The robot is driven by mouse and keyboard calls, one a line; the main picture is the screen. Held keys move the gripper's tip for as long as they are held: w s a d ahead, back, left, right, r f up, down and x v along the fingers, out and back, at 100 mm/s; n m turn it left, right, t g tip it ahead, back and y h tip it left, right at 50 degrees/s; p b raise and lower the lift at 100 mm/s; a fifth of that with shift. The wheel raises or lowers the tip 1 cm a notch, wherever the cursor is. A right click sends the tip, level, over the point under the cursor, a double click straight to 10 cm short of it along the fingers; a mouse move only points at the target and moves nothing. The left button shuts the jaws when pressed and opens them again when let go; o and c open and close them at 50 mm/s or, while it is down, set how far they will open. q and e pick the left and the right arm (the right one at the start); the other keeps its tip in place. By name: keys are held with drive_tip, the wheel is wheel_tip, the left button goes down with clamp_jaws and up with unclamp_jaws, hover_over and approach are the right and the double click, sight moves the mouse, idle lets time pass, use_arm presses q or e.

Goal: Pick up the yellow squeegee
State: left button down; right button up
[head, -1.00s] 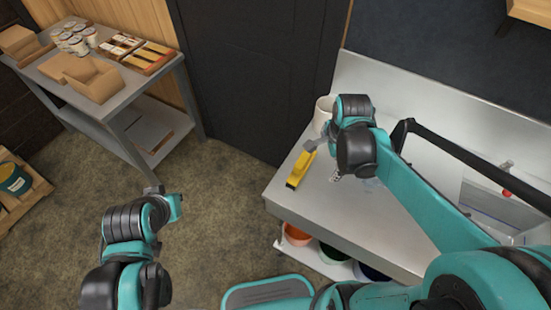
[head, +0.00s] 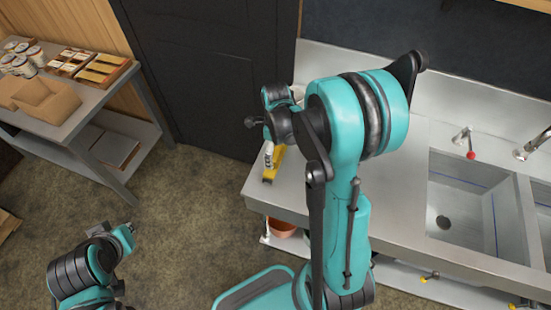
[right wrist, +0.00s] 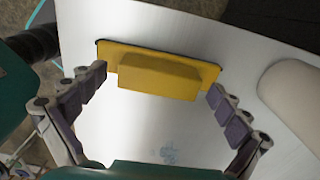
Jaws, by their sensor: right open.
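The yellow squeegee (head: 273,164) lies on the left end of the steel counter (head: 400,215), partly hidden by my right gripper in the head view. In the right wrist view the squeegee (right wrist: 160,72) spans the gap between the two open fingers of my right gripper (right wrist: 158,92). Its raised yellow block faces the camera and a dark edge shows at its far left. The fingers stand on either side of it; I cannot tell if they touch it. My left gripper (head: 124,236) is over the floor at the lower left, its jaw state unclear.
A white cylinder (right wrist: 292,88) stands close to the right of the squeegee in the wrist view. Sink basins (head: 465,210) with taps are at the right. An orange bucket (head: 281,228) is under the counter. A grey side table (head: 75,110) with boxes and jars stands at the left.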

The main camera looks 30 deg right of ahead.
sight(280, 152)
drive_tip(key=shift+f, duration=0.3)
drive_tip(key=c, duration=1.4)
drive_tip(key=shift+r, duration=0.6)
drive_tip(key=shift+c, duration=0.2)
drive_tip(key=r, duration=0.1)
drive_tip(key=r+p, duration=0.1)
drive_tip(key=s+r, duration=0.1)
drive_tip(key=r, duration=0.1)
drive_tip(key=shift+s+d+p, duration=0.1)
drive_tip(key=shift+d+p, duration=0.3)
drive_tip(key=s+d+r+p, duration=0.2)
drive_tip(key=s+d+r, duration=0.3)
drive_tip(key=s, duration=0.3)
drive_tip(key=shift+s+d+r, duration=0.2)
drive_tip(key=shift+s+r, duration=0.15)
drive_tip(key=shift+r, duration=0.1)
